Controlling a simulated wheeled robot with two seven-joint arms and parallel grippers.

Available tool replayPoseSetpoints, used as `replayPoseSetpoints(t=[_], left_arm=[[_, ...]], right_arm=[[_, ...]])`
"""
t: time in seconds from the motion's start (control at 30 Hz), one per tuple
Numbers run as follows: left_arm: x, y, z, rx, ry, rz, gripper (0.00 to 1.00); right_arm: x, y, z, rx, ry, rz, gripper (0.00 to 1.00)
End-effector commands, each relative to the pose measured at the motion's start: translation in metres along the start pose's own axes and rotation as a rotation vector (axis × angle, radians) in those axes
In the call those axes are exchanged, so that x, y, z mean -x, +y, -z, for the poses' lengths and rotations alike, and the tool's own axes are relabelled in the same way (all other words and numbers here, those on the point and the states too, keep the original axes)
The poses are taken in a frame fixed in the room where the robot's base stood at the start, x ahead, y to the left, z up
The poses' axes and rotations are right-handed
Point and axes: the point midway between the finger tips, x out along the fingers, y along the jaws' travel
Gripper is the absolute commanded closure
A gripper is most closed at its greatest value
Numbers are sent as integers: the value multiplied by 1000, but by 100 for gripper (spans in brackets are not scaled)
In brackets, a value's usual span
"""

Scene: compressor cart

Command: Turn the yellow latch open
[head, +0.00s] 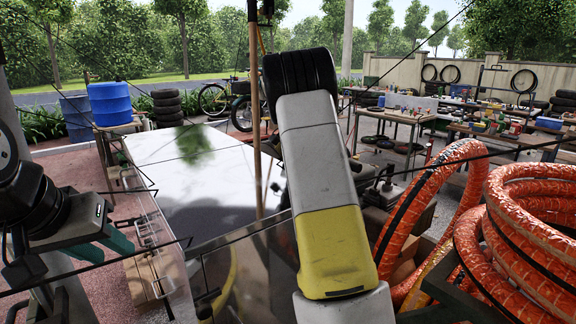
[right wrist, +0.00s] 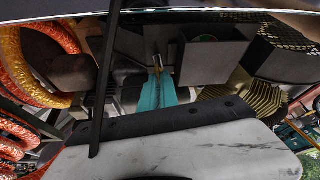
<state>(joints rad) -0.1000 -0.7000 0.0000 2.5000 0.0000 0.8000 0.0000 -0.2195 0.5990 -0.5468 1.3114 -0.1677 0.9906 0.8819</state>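Most of the latch is hidden by the fingers. A grey boxy part stands just right of it. In the head view my right arm covers the middle, and the right gripper and latch are hidden behind it. My left gripper (head: 98,247) is at the left, its teal fingers apart and empty, far from the latch.
Orange ribbed hoses (head: 520,235) are coiled at the right, close to my right arm. Blue barrels (head: 110,102) and cluttered workbenches (head: 395,112) stand farther back. A dark bar (right wrist: 106,80) crosses the right wrist view.

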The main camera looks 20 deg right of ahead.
Motion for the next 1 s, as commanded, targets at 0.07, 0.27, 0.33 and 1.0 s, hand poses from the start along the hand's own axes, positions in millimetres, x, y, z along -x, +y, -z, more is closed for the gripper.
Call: replayPoseSetpoints(t=[0.07,0.27,0.33,1.0], left_arm=[[0,0,0,0,0,0,64],[0,0,0,0,0,0,64],[0,0,0,0,0,0,64],[0,0,0,0,0,0,64]], right_arm=[[-5,0,-4,-45,-7,-28,100],[-6,0,-4,-139,-8,-68,100],[-6,0,-4,-162,-9,-78,100],[-6,0,-5,-207,-13,-97,92]])
